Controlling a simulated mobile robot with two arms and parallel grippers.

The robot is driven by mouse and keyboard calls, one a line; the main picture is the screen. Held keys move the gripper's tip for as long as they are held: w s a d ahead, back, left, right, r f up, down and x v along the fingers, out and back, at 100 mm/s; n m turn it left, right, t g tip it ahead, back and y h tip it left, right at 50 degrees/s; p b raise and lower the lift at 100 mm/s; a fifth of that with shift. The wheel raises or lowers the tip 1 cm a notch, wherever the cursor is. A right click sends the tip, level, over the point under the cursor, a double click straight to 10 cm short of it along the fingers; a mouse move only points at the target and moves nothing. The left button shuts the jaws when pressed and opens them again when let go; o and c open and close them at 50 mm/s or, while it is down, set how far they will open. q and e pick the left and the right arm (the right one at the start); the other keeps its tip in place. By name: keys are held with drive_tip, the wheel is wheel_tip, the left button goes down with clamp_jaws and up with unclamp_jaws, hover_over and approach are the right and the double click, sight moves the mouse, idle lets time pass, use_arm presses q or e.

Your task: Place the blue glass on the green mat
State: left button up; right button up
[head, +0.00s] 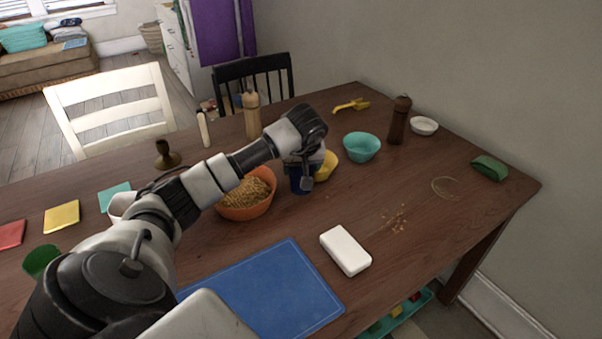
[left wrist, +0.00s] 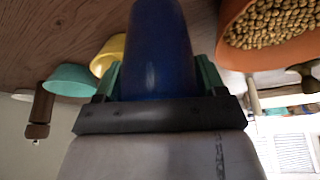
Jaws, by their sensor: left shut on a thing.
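The blue glass (head: 299,184) stands upright on or just above the table beside the orange bowl; I cannot tell whether its base touches the wood. It fills the middle of the left wrist view (left wrist: 158,45). My left gripper (head: 306,178) is shut on the glass, with one finger on each side (left wrist: 160,76). The arm and wrist hide part of the glass in the head view. A small teal-green square mat (head: 116,192) lies at the left of the table beside a white cup (head: 121,204), far left of the glass. My right gripper is not in view.
The orange bowl (head: 252,205) of round food and a yellow bowl (head: 327,165) stand close to the glass. A teal bowl (head: 361,147) and pepper mill (head: 399,122) are to the right. Yellow (head: 62,216) and red (head: 10,235) mats and a green cup (head: 41,260) are at left.

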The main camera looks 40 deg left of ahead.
use_arm(q)
drive_tip(key=shift+f, duration=1.45)
drive_tip(key=shift+f, duration=0.1)
drive_tip(key=o, duration=1)
drive_tip(key=shift+d, duration=0.1)
